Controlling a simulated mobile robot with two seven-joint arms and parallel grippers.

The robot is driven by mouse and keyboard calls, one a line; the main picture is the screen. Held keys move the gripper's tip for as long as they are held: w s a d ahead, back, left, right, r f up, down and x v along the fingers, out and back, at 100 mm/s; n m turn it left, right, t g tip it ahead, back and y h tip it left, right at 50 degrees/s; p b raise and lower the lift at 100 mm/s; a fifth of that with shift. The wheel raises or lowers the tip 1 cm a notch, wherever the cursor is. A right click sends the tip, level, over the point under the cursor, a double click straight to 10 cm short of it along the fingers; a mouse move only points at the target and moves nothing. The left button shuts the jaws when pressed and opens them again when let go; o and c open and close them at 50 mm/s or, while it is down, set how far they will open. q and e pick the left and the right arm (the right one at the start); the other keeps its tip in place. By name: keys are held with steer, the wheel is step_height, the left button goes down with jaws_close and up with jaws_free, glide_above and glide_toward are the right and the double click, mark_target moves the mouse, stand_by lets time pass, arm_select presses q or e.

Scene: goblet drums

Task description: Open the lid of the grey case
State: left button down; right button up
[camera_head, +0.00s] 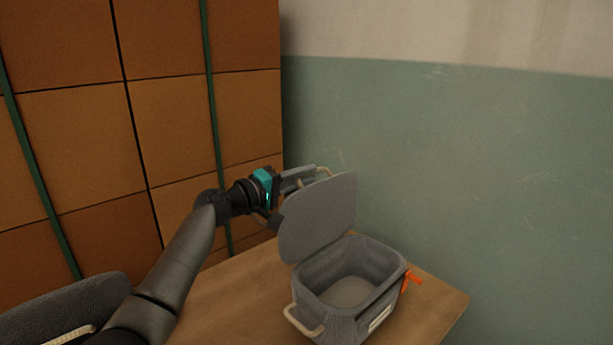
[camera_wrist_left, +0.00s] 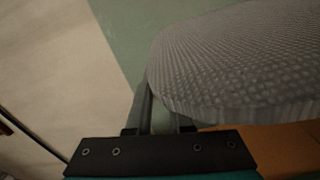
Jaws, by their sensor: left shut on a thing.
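The grey case (camera_head: 350,290) stands on the wooden table, and its inside shows open and pale. Its lid (camera_head: 320,215) is raised, tilted up on the left and rear side of the case. My left gripper (camera_head: 308,178) reaches behind the lid's upper left part, near a cream loop (camera_head: 325,173). In the left wrist view my left gripper (camera_wrist_left: 162,112) has its two fingers by the lid (camera_wrist_left: 235,65), whose textured face hides their tips. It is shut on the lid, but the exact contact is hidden. My right gripper is out of view.
The wooden table (camera_head: 225,295) is bare left of the case. An orange piece (camera_head: 411,280) sits at the case's right side. A green and cream wall (camera_head: 450,170) rises behind, and a stack of brown boxes (camera_head: 170,130) stands behind left. A grey object (camera_head: 60,305) shows at lower left.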

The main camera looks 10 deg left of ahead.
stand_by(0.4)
arm_select(q)
steer(key=c, duration=0.9)
jaws_free()
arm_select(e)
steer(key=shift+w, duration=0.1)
arm_select(q)
steer(key=shift+s+a, duration=0.15)
steer(key=shift+p+v, duration=1.9)
steer(key=shift+v, duration=5.5)
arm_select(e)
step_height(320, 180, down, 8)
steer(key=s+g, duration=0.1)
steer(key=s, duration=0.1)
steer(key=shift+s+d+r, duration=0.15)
arm_select(q)
steer(key=shift+c, duration=0.3)
